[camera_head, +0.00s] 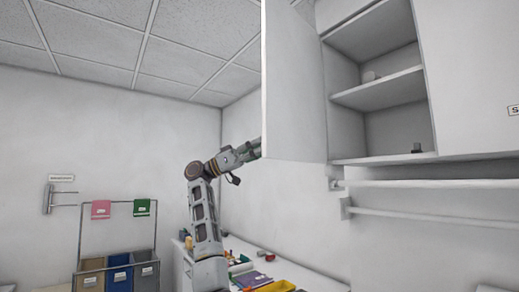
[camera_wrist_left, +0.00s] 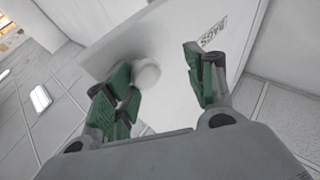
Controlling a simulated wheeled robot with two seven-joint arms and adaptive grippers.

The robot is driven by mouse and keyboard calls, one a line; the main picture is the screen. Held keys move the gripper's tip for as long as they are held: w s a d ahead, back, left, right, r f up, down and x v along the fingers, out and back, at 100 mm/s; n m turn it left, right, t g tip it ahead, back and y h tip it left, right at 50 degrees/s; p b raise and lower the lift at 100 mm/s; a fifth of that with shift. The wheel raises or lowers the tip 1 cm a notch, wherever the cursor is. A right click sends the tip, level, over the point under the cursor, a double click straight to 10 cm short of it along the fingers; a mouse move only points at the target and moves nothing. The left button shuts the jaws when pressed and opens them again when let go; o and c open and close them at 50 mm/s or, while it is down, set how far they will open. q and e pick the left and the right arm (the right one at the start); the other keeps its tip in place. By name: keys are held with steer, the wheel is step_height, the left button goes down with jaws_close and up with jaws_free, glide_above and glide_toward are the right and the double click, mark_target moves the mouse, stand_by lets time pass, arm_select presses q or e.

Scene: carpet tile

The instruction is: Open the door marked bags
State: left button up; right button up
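The white cabinet door (camera_head: 293,95) stands swung open on the left of the cabinet, seen from its inner side in the head view. In the left wrist view the door's outer face (camera_wrist_left: 185,38) carries the label BAGS (camera_wrist_left: 214,33). A round white knob (camera_wrist_left: 147,73) on it sits between my fingers, closer to the left-hand ones. My left gripper (camera_wrist_left: 158,75) has its green fingers spread wide. In the head view my left gripper (camera_head: 254,149) is at the door's lower free edge, partly hidden behind it. My right gripper is in neither view.
A rail (camera_head: 430,213) runs below. A counter (camera_head: 318,280) with a yellow tray (camera_head: 277,287) and bins (camera_head: 118,275) stand lower left.

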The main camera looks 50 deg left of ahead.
arm_select(q)
steer(key=v, duration=1.2)
steer(key=shift+a, duration=0.1)
stand_by(0.4)
